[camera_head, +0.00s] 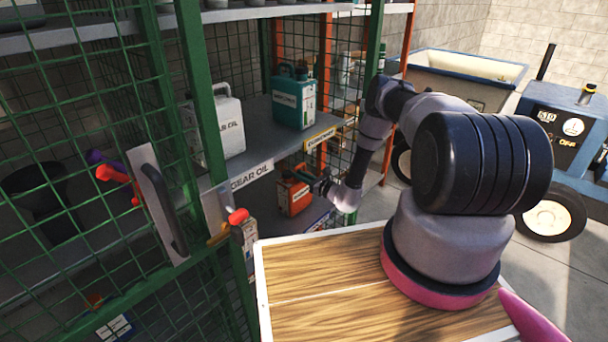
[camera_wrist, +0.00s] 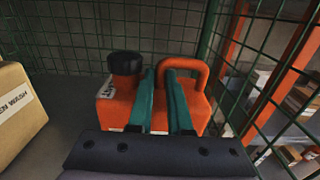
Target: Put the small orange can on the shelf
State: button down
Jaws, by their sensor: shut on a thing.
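The small orange can (camera_head: 293,196) is inside the wire cage, at the lower shelf level beneath the gear oil shelf (camera_head: 262,135). My gripper (camera_head: 316,186) reaches in from the right and is shut on the can. In the wrist view the orange can (camera_wrist: 118,108) has a black cap on the left and an orange loop handle on the right. The teal fingers of my gripper (camera_wrist: 165,75) are at the handle, beside the cap. The can looks upright. Its base is hidden, so I cannot tell whether it touches the grey lower shelf (camera_wrist: 60,110).
A cardboard box (camera_wrist: 18,112) stands left of the can. A teal can (camera_head: 293,97) and white jug (camera_head: 215,130) stand on the shelf above. Green mesh and posts (camera_head: 205,90) border the bay. A red-handled valve (camera_head: 237,216) is near the opening.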

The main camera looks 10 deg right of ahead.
jog(key=shift+f, duration=0.1)
jog(key=c, duration=0.8)
grip_release()
jog(key=shift+f, duration=0.15)
jog(key=shift+c, duration=0.2)
jog(key=shift+r, duration=0.2)
jog(key=v, duration=1.2)
jog(key=shift+s, duration=0.1)
